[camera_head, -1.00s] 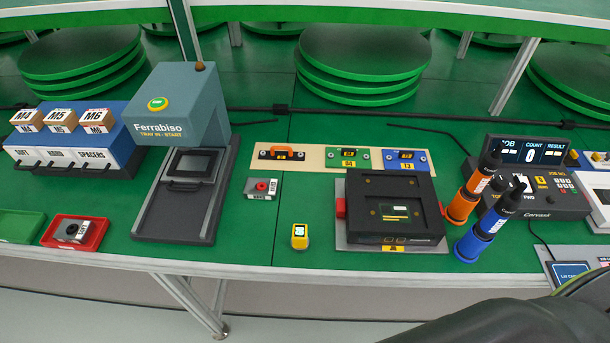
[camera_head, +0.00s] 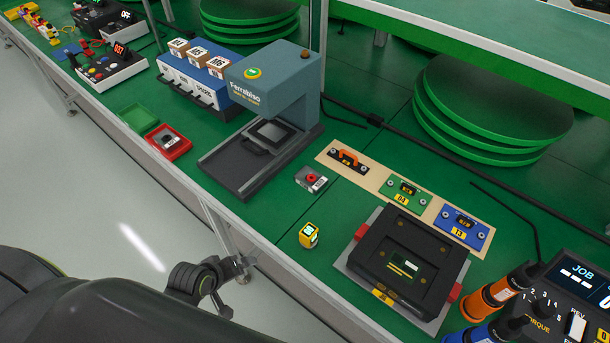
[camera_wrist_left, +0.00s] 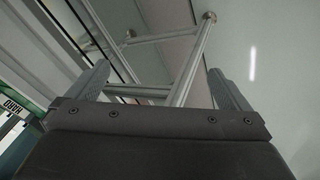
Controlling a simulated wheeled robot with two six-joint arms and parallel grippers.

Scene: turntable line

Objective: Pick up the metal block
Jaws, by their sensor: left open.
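A grey metal block with a red round knob on top (camera_head: 311,179) sits on the green table, between the Ferrabiso press and the yellow cube. A second grey block with a dark round top (camera_head: 168,139) lies in a red tray (camera_head: 180,153) near the front edge. My left gripper (camera_wrist_left: 158,85) is open in the left wrist view, with nothing between its fingers; it faces the floor and table legs. Dark parts of my arm show at the lower left of the head view, in front of the table and away from both blocks. My right gripper is not in view.
The Ferrabiso press (camera_head: 272,90) stands left of the knobbed block. A beige strip (camera_head: 372,170) with small plates lies behind. An empty green tray (camera_head: 138,119) sits left of the red one.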

